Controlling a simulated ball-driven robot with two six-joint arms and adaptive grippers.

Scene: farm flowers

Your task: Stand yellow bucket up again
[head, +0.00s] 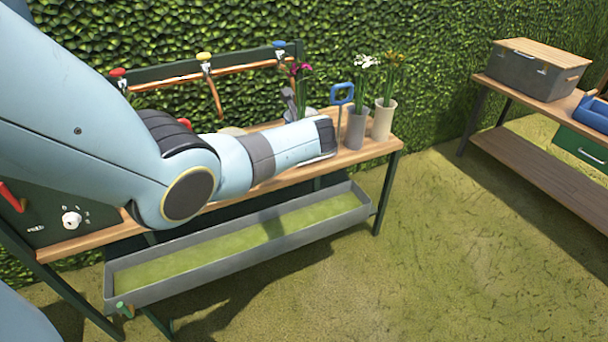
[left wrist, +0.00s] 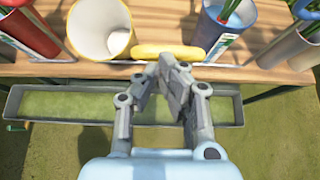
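In the left wrist view a yellow bucket (left wrist: 103,30) with a pale inside is on the wooden bench, left of my fingers, its mouth turned toward the camera. Whether it is upright or tilted is not clear. A rounded yellow piece (left wrist: 168,50) lies right at my left fingertips; I cannot tell if it belongs to the bucket. My left gripper (left wrist: 165,68) has its fingers converging at this piece; whether they grip it is hidden. In the head view my left arm covers the bucket and fingers. My right gripper is out of view.
A blue container (left wrist: 228,18) stands right of the fingers. In the head view grey (head: 357,128) and beige (head: 383,120) flower vases stand at the bench's right end, near a blue handle (head: 342,93). A grey trough (head: 230,262) hangs below the bench front. Taps line the back.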

